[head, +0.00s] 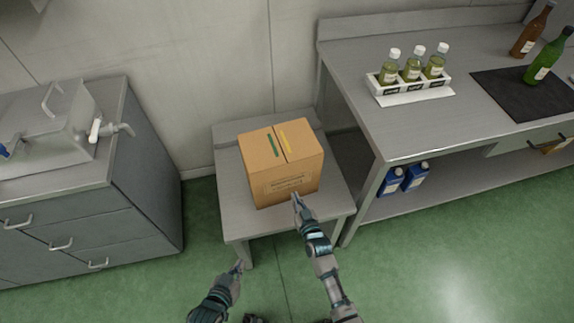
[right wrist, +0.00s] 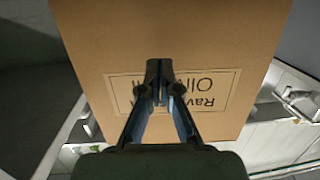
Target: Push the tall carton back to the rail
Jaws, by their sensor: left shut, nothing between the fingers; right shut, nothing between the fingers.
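The tall brown carton (head: 290,180) stands upright on a small grey metal table (head: 236,205). Its top has a green strip and a yellow strip, and its front has a printed label. The raised rail (head: 224,137) runs along the table's back edge by the wall. The carton hides part of it, so I cannot tell the gap behind. My right gripper (head: 296,197) is shut and empty, its tips at the lower front face by the label. In the right wrist view the shut fingertips (right wrist: 160,70) overlap the carton's face (right wrist: 210,45); contact is unclear. My left gripper (head: 239,266) is shut, low before the table.
A steel cabinet (head: 145,200) with a tank stands left. At right, a steel bench (head: 345,70) carries a white rack of three bottles (head: 410,86), with blue containers (head: 400,178) on its lower shelf. Bare tabletop shows left and right of the carton.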

